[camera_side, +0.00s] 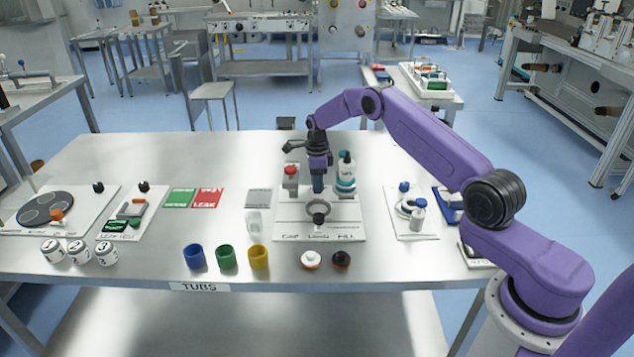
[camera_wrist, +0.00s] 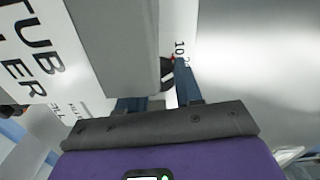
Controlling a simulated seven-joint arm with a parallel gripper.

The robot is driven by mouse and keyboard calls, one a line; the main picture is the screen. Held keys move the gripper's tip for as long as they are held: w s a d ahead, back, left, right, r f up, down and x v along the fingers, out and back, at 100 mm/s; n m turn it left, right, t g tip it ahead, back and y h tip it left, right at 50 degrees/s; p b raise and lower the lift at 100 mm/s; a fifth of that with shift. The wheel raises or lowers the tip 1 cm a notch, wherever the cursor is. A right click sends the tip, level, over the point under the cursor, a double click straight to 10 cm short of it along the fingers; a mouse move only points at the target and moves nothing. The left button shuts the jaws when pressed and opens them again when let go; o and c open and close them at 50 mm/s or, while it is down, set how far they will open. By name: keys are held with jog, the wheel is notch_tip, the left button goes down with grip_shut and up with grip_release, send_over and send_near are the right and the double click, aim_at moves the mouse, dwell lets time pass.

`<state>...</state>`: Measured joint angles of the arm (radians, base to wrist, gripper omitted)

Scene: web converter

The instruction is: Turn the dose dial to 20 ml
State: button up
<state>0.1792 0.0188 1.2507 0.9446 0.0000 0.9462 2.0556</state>
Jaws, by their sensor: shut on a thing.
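The dose dial (camera_wrist: 166,72) is a small dark knob with a bit of red at its edge, partly hidden by a grey block and a finger. Printed marks, 10 and what looks like 20, stand beside it; the pointer's exact reading is unclear. My gripper (camera_wrist: 168,88) has its blue fingers shut on the dial. In the side view my gripper (camera_side: 318,186) points down at the back of the cap, load and fill station (camera_side: 290,222), and the dial is hidden there.
A teal and white bottle (camera_side: 346,176) stands close right of my gripper, and a red-topped post (camera_side: 291,178) close left. A ring holder (camera_side: 318,210) is in front. Blue (camera_side: 194,257), green (camera_side: 227,257) and yellow (camera_side: 259,257) tubs stand front left.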

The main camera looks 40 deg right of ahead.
jog(key=m, duration=0.6)
jog(key=shift+w+d, duration=0.1)
dwell(0.5)
jog(key=o, duration=1)
jog(key=shift+o, duration=0.2)
notch_tip(320, 180, up, 18)
jog(key=shift+f, duration=0.25)
